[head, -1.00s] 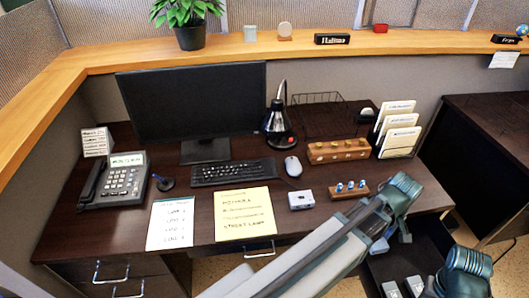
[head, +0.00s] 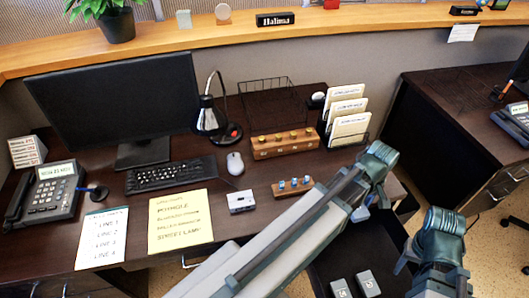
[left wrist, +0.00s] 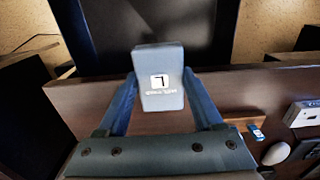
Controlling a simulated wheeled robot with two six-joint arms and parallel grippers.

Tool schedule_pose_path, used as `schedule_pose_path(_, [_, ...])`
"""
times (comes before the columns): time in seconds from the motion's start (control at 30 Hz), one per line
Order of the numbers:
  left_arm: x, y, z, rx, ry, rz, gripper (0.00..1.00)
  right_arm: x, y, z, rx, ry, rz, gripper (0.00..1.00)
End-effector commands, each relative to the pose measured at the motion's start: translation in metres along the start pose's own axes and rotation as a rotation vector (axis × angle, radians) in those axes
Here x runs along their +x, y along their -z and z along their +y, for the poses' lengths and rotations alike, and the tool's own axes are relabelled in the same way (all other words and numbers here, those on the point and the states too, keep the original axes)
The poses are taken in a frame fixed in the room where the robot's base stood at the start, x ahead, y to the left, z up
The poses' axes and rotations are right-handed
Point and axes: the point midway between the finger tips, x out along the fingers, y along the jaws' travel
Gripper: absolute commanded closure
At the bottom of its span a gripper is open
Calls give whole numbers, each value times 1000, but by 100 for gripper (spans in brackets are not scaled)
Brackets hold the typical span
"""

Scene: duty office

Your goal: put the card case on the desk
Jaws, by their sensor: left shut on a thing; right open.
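The card case (left wrist: 158,85), a small pale blue-grey box with a black-and-white mark on its face, is clamped between the two blue fingers of my left gripper (head: 372,198). In the left wrist view the fingers (left wrist: 160,100) press on its two sides. In the head view my left arm hides most of it, above the right front edge of the desk. The desk (head: 130,225) is a dark brown top with clear patches near its front. My right gripper (head: 436,268) is open, low at the right, beyond the desk's front edge.
Two grey numbered cases (head: 341,288) lie in a dark low space under my left arm.

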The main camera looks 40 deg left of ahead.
Motion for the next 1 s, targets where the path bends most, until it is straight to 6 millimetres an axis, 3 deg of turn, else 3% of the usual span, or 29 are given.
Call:
schedule_pose_path(0.13, [0, 2, 1, -1, 0, 0, 88, 0, 0, 0, 0, 0, 0, 50])
schedule_pose_path(0.23, [2, 16, 3, -4, 0, 0, 88, 2, 0, 0, 0, 0, 0, 50])
schedule_pose_path(0.7, [13, 128, 13, -3, 0, 0, 88, 13, 1, -1, 0, 0, 0, 50])
schedule_pose_path(0.83, [14, 142, 13, -1, 0, 0, 88, 14, 1, -1, 0, 0, 0, 50])
schedule_pose_path(1.0, [14, 147, 12, 0, 0, 0, 88, 14, 1, -1, 0, 0, 0, 50])
